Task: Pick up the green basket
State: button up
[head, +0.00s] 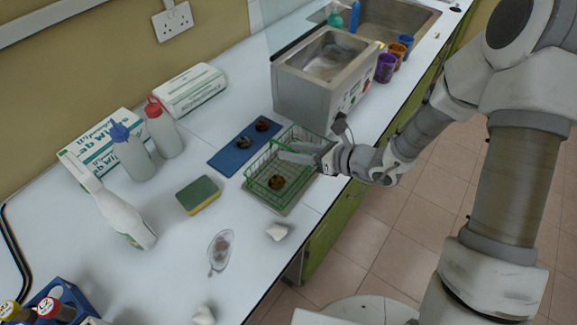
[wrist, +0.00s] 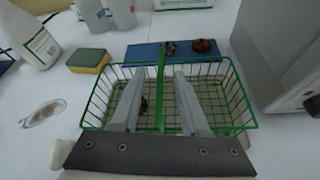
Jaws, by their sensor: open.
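The green wire basket (head: 262,183) stands on a flat tray or mat on the white counter, in front of the metal bath. A dark brown round item (head: 277,183) lies inside it. In the wrist view the basket (wrist: 228,92) fills the middle, with its green handle (wrist: 161,85) running upright between my fingers. My gripper (head: 290,152) is over the basket. In the wrist view my gripper (wrist: 157,82) is open, with one finger on each side of the handle and a gap on both sides. The fingers hide part of the basket floor.
A metal bath (head: 312,92) stands close behind the basket. A blue mat (head: 232,150) with two dark items lies to its left. A sponge (head: 198,195), spray bottle (head: 125,218), glass dish (head: 220,250) and white pieces (head: 277,231) are nearby. The counter's front edge is close.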

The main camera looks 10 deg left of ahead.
jog(key=shift+w+a+f, duration=0.15)
jog(key=shift+a+f, duration=0.05)
jog(key=shift+a, duration=0.35)
grip_shut()
dwell(1.0)
